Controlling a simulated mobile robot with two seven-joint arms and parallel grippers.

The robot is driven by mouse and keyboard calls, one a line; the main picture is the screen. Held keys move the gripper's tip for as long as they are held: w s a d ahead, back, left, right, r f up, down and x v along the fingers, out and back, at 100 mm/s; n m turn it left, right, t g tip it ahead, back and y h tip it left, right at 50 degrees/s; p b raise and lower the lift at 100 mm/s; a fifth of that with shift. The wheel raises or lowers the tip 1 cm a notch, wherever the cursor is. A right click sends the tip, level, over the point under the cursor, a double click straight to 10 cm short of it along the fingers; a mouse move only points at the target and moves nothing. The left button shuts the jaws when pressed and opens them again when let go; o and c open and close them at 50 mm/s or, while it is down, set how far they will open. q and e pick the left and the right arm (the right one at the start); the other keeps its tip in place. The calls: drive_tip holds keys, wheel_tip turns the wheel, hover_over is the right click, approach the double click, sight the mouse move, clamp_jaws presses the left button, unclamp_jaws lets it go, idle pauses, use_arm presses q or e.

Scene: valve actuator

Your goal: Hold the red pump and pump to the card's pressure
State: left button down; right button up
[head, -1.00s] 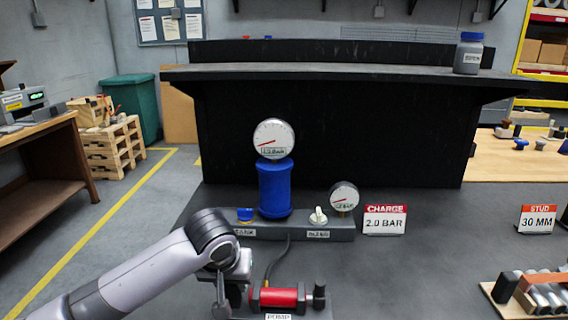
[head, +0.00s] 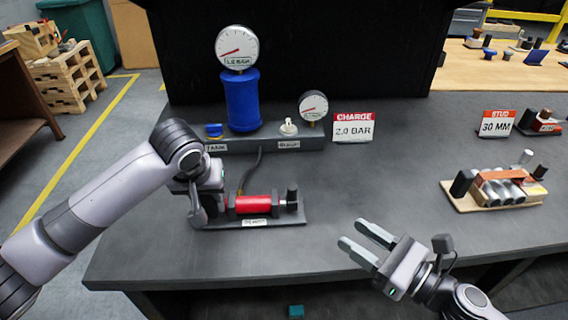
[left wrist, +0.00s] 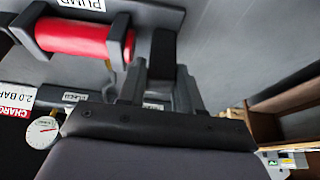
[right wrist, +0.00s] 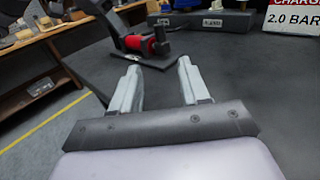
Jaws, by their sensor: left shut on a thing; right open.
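The red pump (head: 258,205) lies on a dark base plate in front of the blue tank (head: 242,102). A black upright handle (head: 292,197) stands at its right end. My left gripper (head: 212,206) is at the pump's left end, shut on a dark upright piece (left wrist: 163,52) of the pump unit beside the red barrel (left wrist: 75,38). The charge card (head: 353,129) reads 2.0 BAR. The large gauge (head: 237,47) on the tank has its red needle toward the lower left; its small figure is hard to read. My right gripper (head: 352,236) is open and empty, right of the pump.
A blue valve (head: 214,130), a white valve (head: 289,127) and a smaller gauge (head: 313,106) sit on the manifold behind the pump. A 30 MM stud card (head: 497,124) and a tray of cylinders (head: 495,187) are at right. The table between is clear.

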sight(295, 193)
drive_tip(key=a+m+t+h, duration=0.1)
drive_tip(key=a+h, duration=0.1)
drive_tip(key=a+m+t+h, duration=0.1)
drive_tip(key=a+m+h, duration=0.1)
drive_tip(key=a, duration=0.1)
drive_tip(key=w+a+m+t+h, duration=0.1)
drive_tip(key=a+h, duration=0.1)
drive_tip(key=shift+a+r+m+t, duration=0.15)
drive_tip(key=shift+r+m+t, duration=0.1)
drive_tip(key=shift+m+t, duration=0.05)
drive_tip(key=shift+a+r+m+h, duration=0.3)
drive_tip(key=shift+a+m+h, duration=0.15)
drive_tip(key=shift+h, duration=0.25)
drive_tip(key=x, duration=1.2)
drive_tip(key=shift+r, duration=0.2)
drive_tip(key=shift+s, duration=0.1)
drive_tip(key=shift+d, duration=0.1)
clamp_jaws()
